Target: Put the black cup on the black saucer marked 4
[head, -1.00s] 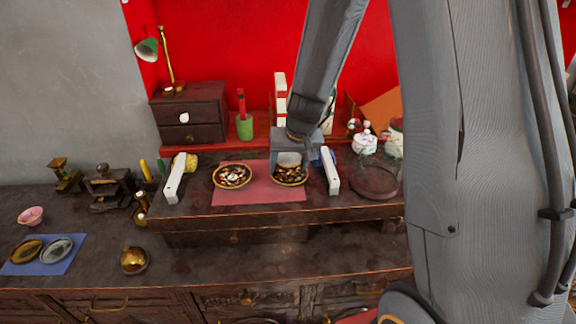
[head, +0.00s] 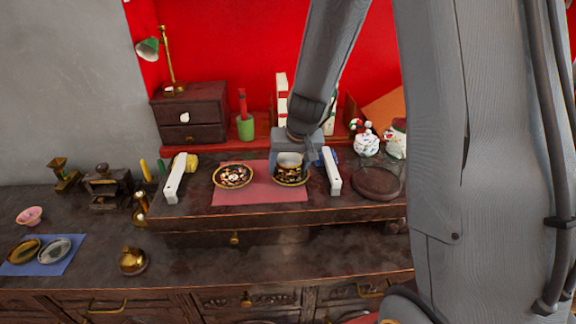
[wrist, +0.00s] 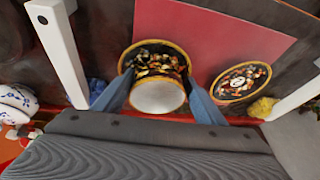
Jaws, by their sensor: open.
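The black cup (wrist: 158,75) has a floral pattern, a gold rim and a pale inside. It stands at the right-hand saucer (head: 291,183) in the head view, which is dark with a gold rim; the cup hides its middle and any number. My gripper (wrist: 160,82) is open, its two blue fingers on either side of the cup; I cannot tell whether they touch it. In the head view my gripper (head: 291,160) is over that saucer. A second black saucer (wrist: 240,80) is empty, with a pale mark too small to read; it is left of the cup in the head view (head: 232,175).
Both saucers are on a pink mat (head: 260,194) on a raised wooden shelf, between a white bar (head: 175,178) at left and another (head: 331,171) at right. A blue mat (head: 68,262) with two plates is lower left.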

